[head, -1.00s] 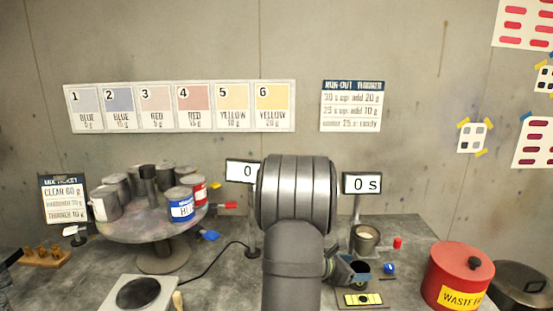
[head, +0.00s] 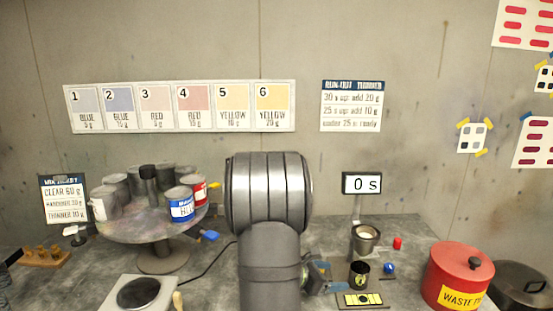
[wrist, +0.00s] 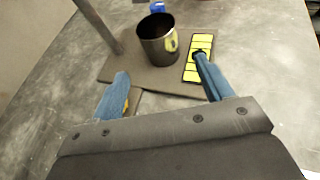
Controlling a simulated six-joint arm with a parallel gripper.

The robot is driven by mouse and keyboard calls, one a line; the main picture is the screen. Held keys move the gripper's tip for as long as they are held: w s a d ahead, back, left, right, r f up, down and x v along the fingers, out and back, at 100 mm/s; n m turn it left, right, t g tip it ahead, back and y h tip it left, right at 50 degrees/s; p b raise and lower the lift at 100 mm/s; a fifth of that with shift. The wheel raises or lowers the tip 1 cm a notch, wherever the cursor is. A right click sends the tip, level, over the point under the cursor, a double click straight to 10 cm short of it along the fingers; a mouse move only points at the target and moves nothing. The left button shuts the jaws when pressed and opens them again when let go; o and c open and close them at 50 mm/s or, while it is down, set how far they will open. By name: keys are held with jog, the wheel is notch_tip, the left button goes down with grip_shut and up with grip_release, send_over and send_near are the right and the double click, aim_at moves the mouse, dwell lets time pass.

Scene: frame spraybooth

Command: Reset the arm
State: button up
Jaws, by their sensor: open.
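My gripper (wrist: 165,88) is open in the wrist view, its two blue fingers apart with nothing between them. A dark cup (wrist: 158,42) with a yellow mark stands upright on a dark mat (wrist: 135,72) beyond the fingertips. In the head view the same cup (head: 359,274) stands right of my arm. My gripper (head: 325,276) shows there only in part, left of the cup and mostly hidden behind my arm.
A yellow-marked strip (head: 360,300) lies in front of the cup. A small pot (head: 365,240) stands under the "0 s" display (head: 361,184). A red waste can (head: 458,277) stands to the right. A turntable (head: 150,228) with several cans and a scale (head: 138,293) are to the left.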

aim_at(352, 277)
jog(key=v, duration=0.3)
jog(key=x, duration=1.2)
jog(key=shift+d+f, duration=0.15)
jog(key=shift+f, duration=0.05)
jog(key=r, duration=0.4)
jog(key=shift+a, duration=0.25)
jog(key=s+a, duration=0.2)
jog(key=a, duration=0.3)
jog(key=s+a, duration=0.2)
jog(key=a, duration=0.4)
jog(key=s+a, duration=0.2)
jog(key=a, duration=0.3)
jog(key=shift+s+a, duration=0.3)
jog(key=shift+s, duration=0.1)
jog(key=a+r, duration=0.3)
jog(key=a, duration=0.7)
jog(key=a+r, duration=0.3)
jog(key=a, duration=0.6)
jog(key=shift+s+a+r, duration=0.35)
jog(key=shift+s+r, duration=0.05)
